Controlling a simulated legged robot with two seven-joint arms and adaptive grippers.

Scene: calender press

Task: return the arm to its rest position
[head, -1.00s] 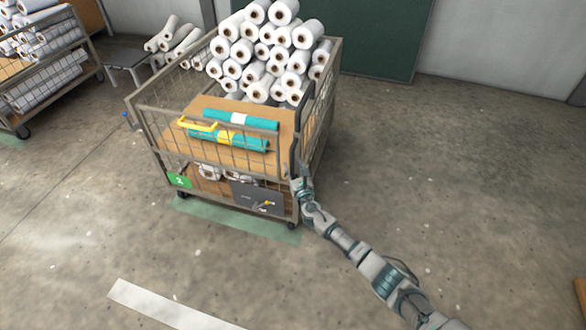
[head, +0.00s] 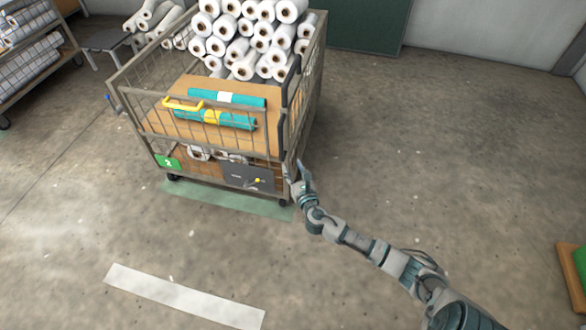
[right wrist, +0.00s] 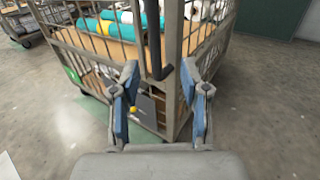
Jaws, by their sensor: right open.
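My right arm (head: 375,250) reaches up from the lower right in the head view. My right gripper (head: 297,172) is at the front right corner of the wire cart (head: 140,100), apart from it as far as I can tell. In the right wrist view the two blue-padded fingers of my right gripper (right wrist: 160,105) stand apart with nothing held between them. The cart's corner post (right wrist: 172,70) and its dark handle (right wrist: 155,50) show beyond the fingers. My left gripper is not in view.
The cart holds white rolls (head: 245,40), two teal rolls (head: 226,98) and a yellow handle (head: 183,104). A grey panel (head: 248,178) is on its lower front. Another cart (head: 35,55) stands at the far left. The floor to the right is clear; a wooden-edged object (head: 570,275) lies at the right edge.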

